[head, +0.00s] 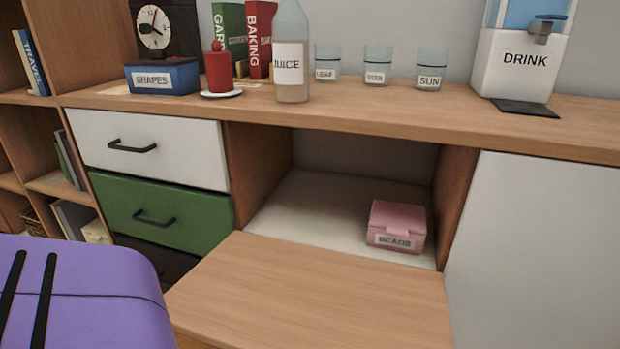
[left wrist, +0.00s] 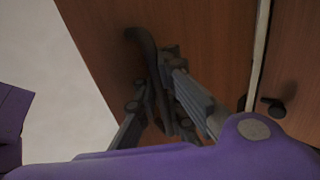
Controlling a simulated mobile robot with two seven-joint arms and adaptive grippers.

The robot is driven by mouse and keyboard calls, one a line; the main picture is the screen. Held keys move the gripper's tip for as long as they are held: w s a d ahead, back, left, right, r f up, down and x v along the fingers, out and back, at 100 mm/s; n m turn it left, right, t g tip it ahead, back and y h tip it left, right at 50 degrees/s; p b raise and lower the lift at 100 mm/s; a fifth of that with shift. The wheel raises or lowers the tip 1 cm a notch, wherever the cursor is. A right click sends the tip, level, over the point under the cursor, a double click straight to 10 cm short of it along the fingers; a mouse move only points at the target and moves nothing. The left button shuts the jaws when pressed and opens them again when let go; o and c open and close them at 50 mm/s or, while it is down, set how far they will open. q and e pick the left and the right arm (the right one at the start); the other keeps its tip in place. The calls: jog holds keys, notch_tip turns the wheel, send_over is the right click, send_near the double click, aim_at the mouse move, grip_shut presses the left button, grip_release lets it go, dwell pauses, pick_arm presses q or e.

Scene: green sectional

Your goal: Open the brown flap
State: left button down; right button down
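The brown flap (head: 320,290) is folded down and lies about level in front of the open compartment (head: 340,205) in the head view. In the dim left wrist view a brown panel (left wrist: 215,40) with a dark curved handle (left wrist: 146,52) fills the middle; it appears to be the flap's outer face. The fingers of my left gripper (left wrist: 166,85) close in on both sides of this handle and appear shut on it. Their exact contact is hard to see in the shadow. The head view shows neither gripper. My right gripper is in no view.
A pink box (head: 397,227) labelled BEADS sits inside the compartment. White (head: 150,148) and green (head: 165,205) drawers are to the left, a white panel (head: 540,250) to the right. A juice bottle (head: 291,60), glasses and a drink dispenser (head: 515,65) stand on top.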

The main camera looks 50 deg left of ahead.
pick_arm(q)
jog(key=shift+s+d+f+b, duration=0.1)
jog(key=shift+s+f+b, duration=0.05)
jog(key=shift+f, duration=0.55)
jog(key=shift+s+d+f+b, duration=0.1)
jog(key=shift+f+b, duration=0.05)
jog(key=shift+f, duration=0.55)
jog(key=shift+s+d+f+b, duration=0.1)
jog(key=shift+s+f+b, duration=0.05)
jog(key=shift+f, duration=0.55)
jog(key=c, duration=2.1)
grip_release()
jog(key=shift+s+r, duration=0.15)
jog(key=shift+w, duration=0.2)
jog(key=v, duration=0.7)
jog(key=shift+f, duration=0.3)
